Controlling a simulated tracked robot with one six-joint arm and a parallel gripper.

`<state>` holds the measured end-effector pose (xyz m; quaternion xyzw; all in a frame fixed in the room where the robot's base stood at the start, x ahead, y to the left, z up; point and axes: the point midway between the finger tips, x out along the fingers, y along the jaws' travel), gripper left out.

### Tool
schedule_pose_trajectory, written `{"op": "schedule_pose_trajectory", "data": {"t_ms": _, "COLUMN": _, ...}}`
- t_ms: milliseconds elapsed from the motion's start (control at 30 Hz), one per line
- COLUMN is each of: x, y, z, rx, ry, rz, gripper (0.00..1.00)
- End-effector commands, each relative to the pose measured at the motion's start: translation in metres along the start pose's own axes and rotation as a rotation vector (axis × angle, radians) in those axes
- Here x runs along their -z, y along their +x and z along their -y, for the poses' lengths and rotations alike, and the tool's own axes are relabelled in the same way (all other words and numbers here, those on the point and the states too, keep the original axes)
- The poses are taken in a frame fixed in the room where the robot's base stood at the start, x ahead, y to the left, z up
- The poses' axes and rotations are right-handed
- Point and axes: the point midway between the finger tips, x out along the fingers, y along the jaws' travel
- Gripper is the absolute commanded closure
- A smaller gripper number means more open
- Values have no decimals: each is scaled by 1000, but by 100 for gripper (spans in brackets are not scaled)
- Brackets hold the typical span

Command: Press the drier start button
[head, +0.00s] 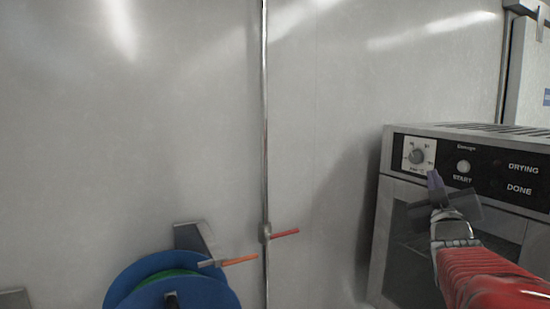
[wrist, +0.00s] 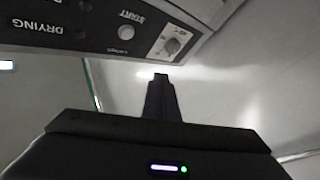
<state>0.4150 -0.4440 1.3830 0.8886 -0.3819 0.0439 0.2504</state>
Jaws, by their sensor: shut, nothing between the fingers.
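The drier (head: 400,240) is a grey box with a black control panel, at the right of the head view. Its START button (head: 463,166) is a round pale knob on the panel, between a dial (head: 417,156) and the DRYING and DONE labels. In the wrist view the panel appears upside down at the top left, with the START button (wrist: 126,32) and the dial (wrist: 172,46). My gripper (head: 434,178) is shut and empty, in front of the panel and just below and left of the button in the head view. In the wrist view the shut fingertips (wrist: 160,78) appear below the panel, apart from the button.
A blue reel (head: 125,283) with green inside is at the lower left. The wall area between the pipe and the drier is clear.

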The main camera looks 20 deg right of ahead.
Motion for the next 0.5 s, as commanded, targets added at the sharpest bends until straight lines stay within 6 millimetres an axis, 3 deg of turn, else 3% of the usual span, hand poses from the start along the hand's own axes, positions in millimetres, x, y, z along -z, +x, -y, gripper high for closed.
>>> {"op": "schedule_pose_trajectory", "data": {"t_ms": 500, "x": 5, "y": 4, "z": -1, "rx": 7, "ry": -34, "rz": -35, "gripper": 100}}
